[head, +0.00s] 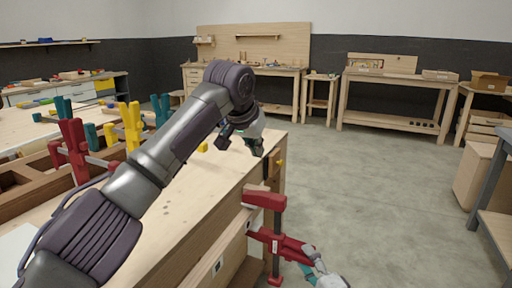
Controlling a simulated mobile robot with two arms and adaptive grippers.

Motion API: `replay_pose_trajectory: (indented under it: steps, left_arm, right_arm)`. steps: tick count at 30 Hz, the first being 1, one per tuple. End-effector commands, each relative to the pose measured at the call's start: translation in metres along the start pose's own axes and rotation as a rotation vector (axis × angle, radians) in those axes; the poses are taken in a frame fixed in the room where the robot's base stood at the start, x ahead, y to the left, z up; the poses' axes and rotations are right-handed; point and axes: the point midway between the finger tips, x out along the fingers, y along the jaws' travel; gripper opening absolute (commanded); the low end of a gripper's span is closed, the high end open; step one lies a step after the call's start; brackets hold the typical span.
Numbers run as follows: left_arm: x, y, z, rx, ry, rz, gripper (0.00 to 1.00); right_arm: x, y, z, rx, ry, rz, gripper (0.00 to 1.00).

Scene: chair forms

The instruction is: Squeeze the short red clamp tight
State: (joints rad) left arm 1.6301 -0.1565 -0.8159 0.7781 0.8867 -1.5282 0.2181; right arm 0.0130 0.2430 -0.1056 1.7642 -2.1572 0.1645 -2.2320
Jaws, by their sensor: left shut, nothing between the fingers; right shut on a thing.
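A red clamp (266,199) sits at the right edge of the wooden workbench (215,195), its upper arm at the bench top and its lower red part reaching out to the right. My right gripper (306,262), partly cut off at the bottom of the head view, is shut on the outer end of this clamp. The exact grip is too small to make out. My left gripper (240,140) is shut and empty above the far right part of the bench, apart from the clamp. My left arm hides part of the bench top.
A wooden rack (30,195) on the left holds a larger red clamp (75,150), a yellow clamp (132,122) and several teal ones. A small yellow piece (202,147) lies behind my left arm. The grey floor (370,190) to the right is clear.

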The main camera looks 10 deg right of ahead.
Motion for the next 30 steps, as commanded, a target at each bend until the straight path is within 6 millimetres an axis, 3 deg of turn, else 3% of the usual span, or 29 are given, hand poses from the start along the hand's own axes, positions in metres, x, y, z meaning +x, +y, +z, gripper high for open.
replay_pose_trajectory:
  steps: [18,30]
  left_arm:
    - [0.06,0.001,0.042,0.001,-0.003,0.002,0.0]
    - [0.072,0.001,0.049,0.001,-0.001,0.0,0.0]
  right_arm:
    - [0.0,-0.002,0.0,0.001,0.001,-0.005,0.03]
    - [0.0,-0.002,0.0,0.001,0.001,-0.005,0.03]
